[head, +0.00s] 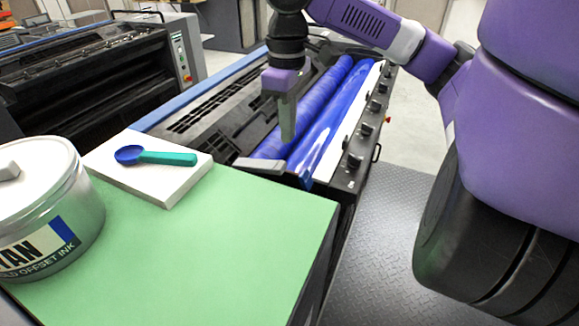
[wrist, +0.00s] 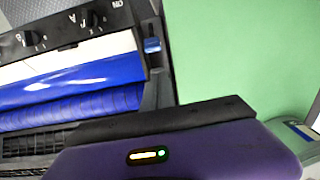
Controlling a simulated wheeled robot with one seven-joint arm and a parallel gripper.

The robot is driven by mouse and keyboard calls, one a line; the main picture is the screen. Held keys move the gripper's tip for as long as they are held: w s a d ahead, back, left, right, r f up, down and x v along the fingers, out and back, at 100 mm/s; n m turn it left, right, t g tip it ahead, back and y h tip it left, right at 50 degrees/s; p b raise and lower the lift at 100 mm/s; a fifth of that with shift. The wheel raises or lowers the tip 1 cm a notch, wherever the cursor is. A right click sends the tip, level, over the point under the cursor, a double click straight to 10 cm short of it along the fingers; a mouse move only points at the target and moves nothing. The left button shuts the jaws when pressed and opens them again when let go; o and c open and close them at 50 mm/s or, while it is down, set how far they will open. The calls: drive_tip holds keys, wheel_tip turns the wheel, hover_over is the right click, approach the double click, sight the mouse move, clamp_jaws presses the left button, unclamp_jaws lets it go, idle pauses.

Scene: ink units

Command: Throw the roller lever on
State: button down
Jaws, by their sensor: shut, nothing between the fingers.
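The ink unit's blue rollers (head: 325,115) lie lengthwise in the black frame; they also show in the wrist view (wrist: 70,92). A small blue piece (wrist: 152,46) on a dark mount sits at the near end of the unit, beside the white strip. It may be the roller lever's grip, but I cannot tell for certain. A blue end shows near there in the head view (head: 306,182). My gripper (head: 287,138) is shut and empty, pointing down over the rollers near their near end. Whether its tips touch the roller is unclear.
A green-topped surface (head: 220,240) adjoins the unit's near end. It holds a CYAN-type ink tin (head: 88,215) and a white block (head: 165,190) with a blue and green scoop (head: 150,157). Black knobs (head: 355,160) line the right panel. A second press (head: 90,70) stands behind left.

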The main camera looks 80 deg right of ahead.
drive_tip(key=shift+s+d+g, duration=0.1)
drive_tip(key=shift+s+g, duration=0.2)
drive_tip(key=shift+s, duration=0.2)
drive_tip(key=shift+f, duration=0.1)
wheel_tip(320, 180, down, 10)
drive_tip(key=shift+s, duration=0.2)
drive_tip(key=shift+s+b, duration=0.1)
drive_tip(key=shift+b, duration=0.3)
